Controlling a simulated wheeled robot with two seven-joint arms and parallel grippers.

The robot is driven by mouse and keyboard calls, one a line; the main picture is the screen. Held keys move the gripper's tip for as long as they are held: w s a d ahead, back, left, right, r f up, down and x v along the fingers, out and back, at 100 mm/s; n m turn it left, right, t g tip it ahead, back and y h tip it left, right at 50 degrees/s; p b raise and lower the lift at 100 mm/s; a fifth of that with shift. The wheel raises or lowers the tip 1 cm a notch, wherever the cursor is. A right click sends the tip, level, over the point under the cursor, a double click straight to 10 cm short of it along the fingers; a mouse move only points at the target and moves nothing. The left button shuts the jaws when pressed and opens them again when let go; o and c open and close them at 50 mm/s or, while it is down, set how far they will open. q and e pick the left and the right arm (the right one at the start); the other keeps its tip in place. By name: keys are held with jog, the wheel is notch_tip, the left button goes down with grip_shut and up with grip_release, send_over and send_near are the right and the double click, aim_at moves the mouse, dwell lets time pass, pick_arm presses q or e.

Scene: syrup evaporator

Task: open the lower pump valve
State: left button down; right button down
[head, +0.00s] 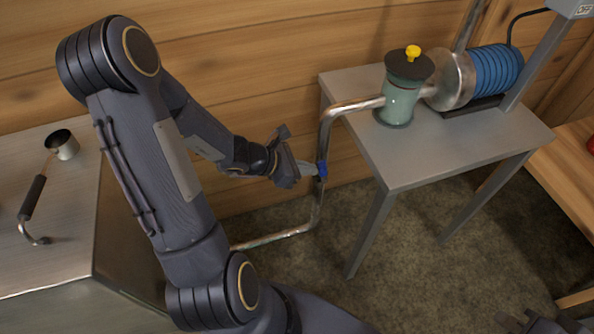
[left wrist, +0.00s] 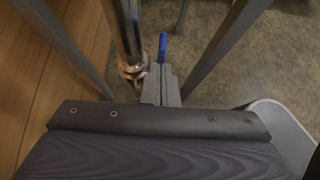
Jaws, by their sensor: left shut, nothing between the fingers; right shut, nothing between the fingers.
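The lower pump valve has a blue handle (head: 322,170) on the metal pipe (head: 325,135) that runs down left of the pump table. My left gripper (head: 309,169) is shut and empty, its fingertips right at the blue handle. In the left wrist view the closed fingers (left wrist: 161,84) point at the blue handle (left wrist: 163,46), beside the brassy valve body (left wrist: 132,70). I cannot tell whether the fingers touch the handle. My right gripper (head: 538,322) shows partly at the bottom right edge, shut and empty.
A grey metal table (head: 430,150) carries a green pump housing (head: 400,100) with a yellow knob and a blue ribbed motor (head: 494,72). A steel counter (head: 60,225) at left holds a ladle (head: 34,195) and a small cup (head: 62,145). A wooden wall stands close behind the pipe.

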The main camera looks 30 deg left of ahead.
pick_arm(q)
jog(key=shift+w+d+r, duration=0.1)
jog(key=shift+w+d, duration=0.15)
dwell(0.3)
